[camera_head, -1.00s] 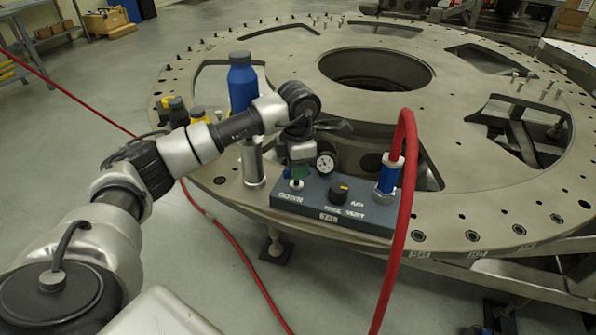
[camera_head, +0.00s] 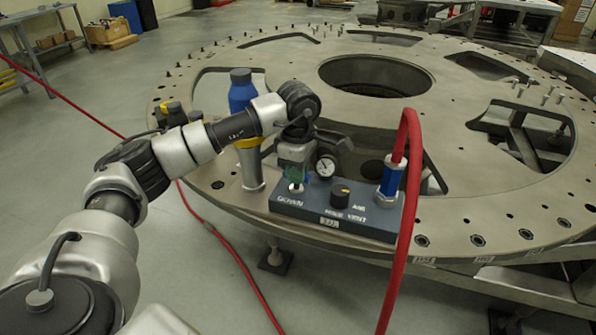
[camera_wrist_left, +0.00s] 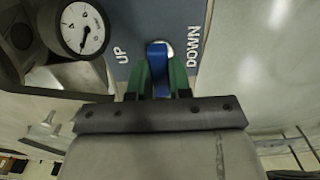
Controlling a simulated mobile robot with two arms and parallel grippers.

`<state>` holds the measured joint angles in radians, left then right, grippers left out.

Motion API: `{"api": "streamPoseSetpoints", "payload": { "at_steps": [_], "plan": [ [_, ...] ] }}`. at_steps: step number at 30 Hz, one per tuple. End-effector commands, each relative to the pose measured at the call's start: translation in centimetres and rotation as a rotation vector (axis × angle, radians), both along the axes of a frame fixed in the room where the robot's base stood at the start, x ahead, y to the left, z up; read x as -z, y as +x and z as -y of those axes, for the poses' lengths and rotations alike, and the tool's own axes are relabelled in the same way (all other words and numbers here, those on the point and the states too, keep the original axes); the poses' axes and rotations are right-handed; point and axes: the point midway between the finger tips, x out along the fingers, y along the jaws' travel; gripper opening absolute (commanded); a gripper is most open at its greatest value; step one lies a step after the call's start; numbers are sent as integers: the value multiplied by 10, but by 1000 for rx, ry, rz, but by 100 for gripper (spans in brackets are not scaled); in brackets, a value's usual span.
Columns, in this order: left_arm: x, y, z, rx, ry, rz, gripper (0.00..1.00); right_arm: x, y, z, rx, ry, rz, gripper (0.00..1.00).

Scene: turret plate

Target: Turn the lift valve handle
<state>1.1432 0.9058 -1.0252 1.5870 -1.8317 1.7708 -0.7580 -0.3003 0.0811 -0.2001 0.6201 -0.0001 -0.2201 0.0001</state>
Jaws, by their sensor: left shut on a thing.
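The lift valve handle (camera_wrist_left: 157,54) is a blue lever between the words UP and DOWN in the left wrist view. My left gripper (camera_wrist_left: 159,82) has green fingers, one on each side of the lever, and is shut on it. In the head view the left gripper (camera_head: 296,174) points down onto the grey-blue control box (camera_head: 318,207), above the DOWN label. It hides most of the handle there. My right gripper is not in view.
A pressure gauge (camera_head: 325,167) stands close to the gripper. A black knob with a yellow mark (camera_head: 340,194) and a blue fitting (camera_head: 390,180) with a red hose (camera_head: 405,220) are to the right. A blue bottle-shaped part (camera_head: 242,92) stands behind the arm. The large round plate (camera_head: 480,190) surrounds the box.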

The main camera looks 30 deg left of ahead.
Motion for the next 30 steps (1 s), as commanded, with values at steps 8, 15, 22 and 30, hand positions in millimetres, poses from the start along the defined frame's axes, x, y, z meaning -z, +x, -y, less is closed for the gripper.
{"api": "streamPoseSetpoints", "payload": {
  "at_steps": [8, 15, 22, 30],
  "plan": [
    [-2, 1, 0, 11, -1, 5, 0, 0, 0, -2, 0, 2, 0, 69],
    [-2, 1, 0, 10, -1, 4, 30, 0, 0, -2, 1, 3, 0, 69],
    [-1, 0, 0, 9, -1, 2, 45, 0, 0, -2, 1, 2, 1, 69],
    [-11, 1, 0, 8, -1, 5, 45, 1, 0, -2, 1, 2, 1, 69]
  ]
}}
